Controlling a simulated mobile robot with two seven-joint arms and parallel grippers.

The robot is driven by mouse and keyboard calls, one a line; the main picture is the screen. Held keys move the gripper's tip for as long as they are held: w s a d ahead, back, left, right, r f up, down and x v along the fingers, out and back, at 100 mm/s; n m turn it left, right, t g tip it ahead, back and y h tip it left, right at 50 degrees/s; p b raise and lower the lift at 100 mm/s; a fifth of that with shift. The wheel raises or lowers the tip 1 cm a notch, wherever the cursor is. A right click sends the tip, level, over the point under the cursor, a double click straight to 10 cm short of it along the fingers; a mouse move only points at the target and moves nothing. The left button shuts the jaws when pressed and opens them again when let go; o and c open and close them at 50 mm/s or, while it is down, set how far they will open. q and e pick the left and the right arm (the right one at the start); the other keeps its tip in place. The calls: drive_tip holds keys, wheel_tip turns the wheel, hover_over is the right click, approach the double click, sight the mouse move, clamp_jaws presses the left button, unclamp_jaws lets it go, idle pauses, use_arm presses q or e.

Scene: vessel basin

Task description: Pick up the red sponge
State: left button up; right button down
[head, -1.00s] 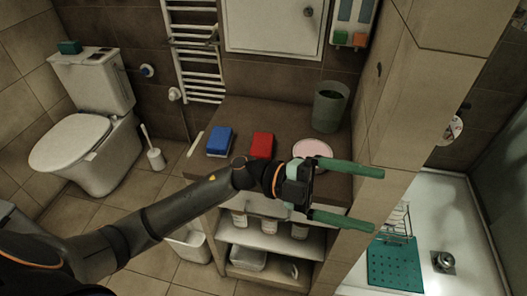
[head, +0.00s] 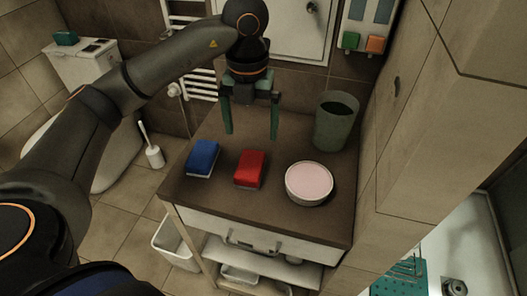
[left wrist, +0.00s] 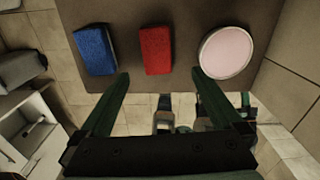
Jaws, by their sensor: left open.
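The red sponge (head: 249,169) lies flat on the brown counter top, between a blue sponge (head: 202,158) and a round dish with a pink top (head: 309,183). My left gripper (head: 251,136) points down above the counter, its two green fingers apart and empty. It appears above and behind the red sponge in the head view. In the left wrist view the red sponge (left wrist: 155,51) lies ahead of the open fingers (left wrist: 160,76), roughly centred between them. No finger visibly touches it. My right gripper does not show.
The brown counter (head: 225,205) also bears a green cup (head: 335,122) at the back right. A tiled wall (head: 405,150) rises along its right side. A white bin (head: 176,243) stands on the floor at the left. The counter front is clear.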

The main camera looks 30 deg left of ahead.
use_arm(q)
drive_tip(key=f, duration=0.1)
hover_over(250, 164)
drive_tip(key=f, duration=0.5)
drive_tip(key=shift+w+d+f, duration=0.2)
drive_tip(key=shift+w+f, duration=0.05)
drive_tip(key=shift+f, duration=0.1)
drive_tip(key=f, duration=0.4)
drive_tip(key=shift+s+a+f, duration=0.2)
drive_tip(key=shift+s+f, duration=0.1)
drive_tip(key=shift+s, duration=0.05)
drive_tip(key=shift+f, duration=0.55)
drive_tip(key=c, duration=1.3)
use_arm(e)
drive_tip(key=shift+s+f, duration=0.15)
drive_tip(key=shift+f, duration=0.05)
use_arm(q)
drive_tip(key=shift+w+r, duration=0.1)
